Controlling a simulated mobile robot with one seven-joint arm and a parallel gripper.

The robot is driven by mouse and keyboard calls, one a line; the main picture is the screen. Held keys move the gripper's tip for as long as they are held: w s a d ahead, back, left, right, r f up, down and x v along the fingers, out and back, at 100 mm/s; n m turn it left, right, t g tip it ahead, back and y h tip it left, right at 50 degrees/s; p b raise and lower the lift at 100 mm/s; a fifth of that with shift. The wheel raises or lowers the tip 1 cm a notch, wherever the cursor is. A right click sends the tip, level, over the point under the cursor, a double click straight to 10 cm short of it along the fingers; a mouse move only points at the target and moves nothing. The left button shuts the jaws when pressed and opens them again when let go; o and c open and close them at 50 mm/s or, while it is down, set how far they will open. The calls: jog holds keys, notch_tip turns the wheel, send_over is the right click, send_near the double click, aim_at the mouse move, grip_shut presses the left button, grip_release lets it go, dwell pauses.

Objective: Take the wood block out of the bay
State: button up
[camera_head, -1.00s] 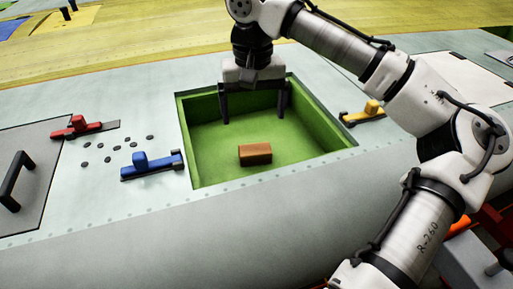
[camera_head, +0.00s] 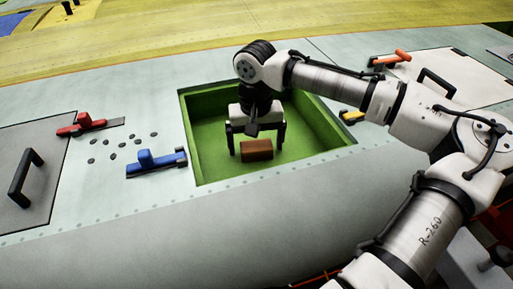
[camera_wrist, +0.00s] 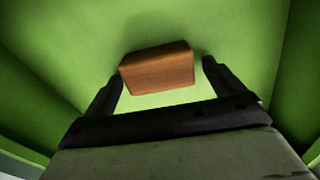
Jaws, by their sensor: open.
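The wood block (camera_head: 257,150) is a small brown box lying on the floor of the green bay (camera_head: 212,168), toward its near side. It also shows in the wrist view (camera_wrist: 158,68). My gripper (camera_head: 256,154) is down inside the bay and points downward. Its two dark fingers are open, one on each side of the block. In the wrist view my gripper (camera_wrist: 163,80) has gaps between its fingertips and the block's ends. The fingers do not appear to touch it.
The bay has upright green walls and a riveted rim. A blue clamp (camera_head: 156,163) and a red clamp (camera_head: 87,124) lie to its left, with several dark fasteners (camera_head: 122,144). A yellow clamp (camera_head: 351,116) is at the right rim. A panel with a handle (camera_head: 25,178) is far left.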

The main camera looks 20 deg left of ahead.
jog(key=shift+c, duration=0.4)
jog(key=c, duration=1)
